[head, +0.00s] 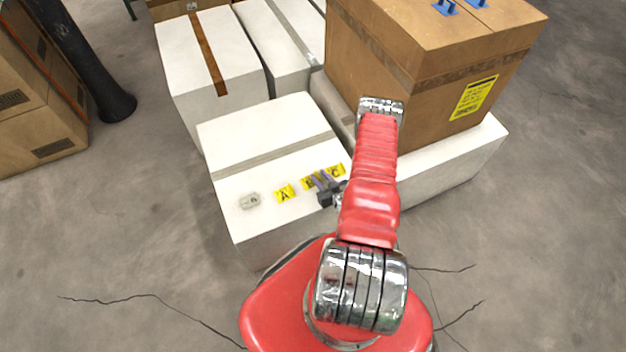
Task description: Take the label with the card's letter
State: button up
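Three yellow labels lie in a row on the front white box (252,138): label A (285,194), label B (309,183) and label C (337,170). Label B is partly hidden by my gripper (321,180). My gripper's two grey fingers show apart, at or above label B and beside label C. I cannot tell its height over the box, and I see nothing held in it. A small pale grey piece (249,201) with a dark mark lies left of label A. It may be the card, but its mark is too small to read.
A large brown carton (410,60) with a yellow sticker and blue pieces on top stands right, on a white box (450,165). More white boxes stand behind. A dark post (85,60) and brown cartons (40,120) are left. Cracked grey floor is clear at the front.

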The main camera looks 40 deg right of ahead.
jog(key=shift+w+d+f, duration=0.1)
jog(key=shift+w+f, duration=0.15)
jog(key=shift+w, duration=0.3)
jog(key=shift+c, duration=0.7)
grip_shut()
